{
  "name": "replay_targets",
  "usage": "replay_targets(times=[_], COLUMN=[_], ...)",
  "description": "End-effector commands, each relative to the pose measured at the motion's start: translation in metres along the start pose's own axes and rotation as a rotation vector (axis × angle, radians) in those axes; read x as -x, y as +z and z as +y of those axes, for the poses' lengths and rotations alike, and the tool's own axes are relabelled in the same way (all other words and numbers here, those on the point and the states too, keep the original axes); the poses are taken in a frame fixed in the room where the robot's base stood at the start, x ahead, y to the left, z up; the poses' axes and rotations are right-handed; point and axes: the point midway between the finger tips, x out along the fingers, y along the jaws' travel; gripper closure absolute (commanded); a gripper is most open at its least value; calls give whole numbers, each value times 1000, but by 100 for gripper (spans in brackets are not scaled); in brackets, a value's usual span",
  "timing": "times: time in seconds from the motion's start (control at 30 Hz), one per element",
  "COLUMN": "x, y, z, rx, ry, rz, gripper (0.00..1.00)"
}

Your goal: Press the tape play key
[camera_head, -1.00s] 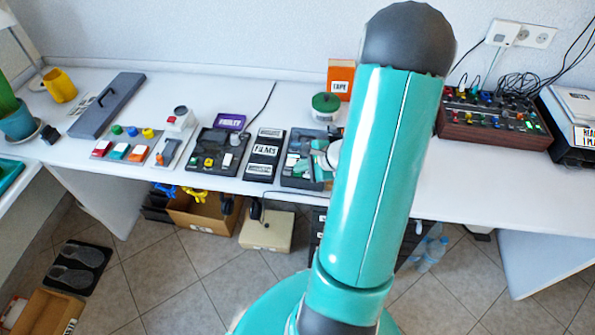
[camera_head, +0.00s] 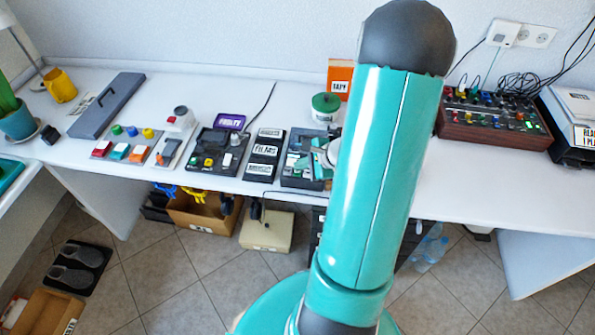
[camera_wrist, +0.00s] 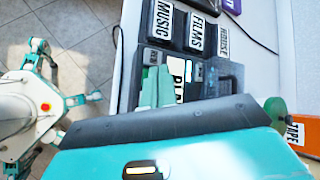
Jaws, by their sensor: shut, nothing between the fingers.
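The dark tape player (camera_head: 291,180) stands near the front edge of the white table, partly hidden by my arm in the head view. In the wrist view, the tape player (camera_wrist: 205,78) carries a large white label whose letters, partly covered, seem to begin with PL. A smaller dark key with a label (camera_wrist: 151,57) is beside it. My gripper (camera_wrist: 155,88) shows as two pale green fingers close together, shut and empty, over the player's keys beside the large label. Whether the fingertips touch a key cannot be told.
A mixer (camera_head: 490,115) is to the right.

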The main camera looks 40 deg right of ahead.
Motion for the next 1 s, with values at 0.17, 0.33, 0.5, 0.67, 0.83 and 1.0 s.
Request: replay_targets(times=[0.17, 0.33, 0.5, 0.67, 0.83, 1.0], x=[2, 2, 8, 18, 28, 36], y=[2, 2, 6, 13, 21, 27], z=[-2, -2, -6, -14, -21, -27], rx=[-1, -1, 2, 4, 2, 2], ry=[0, 0, -1, -1, -1, 0], rz=[0, 0, 1, 1, 0, 1], gripper=[100, 100, 100, 100, 100, 100])
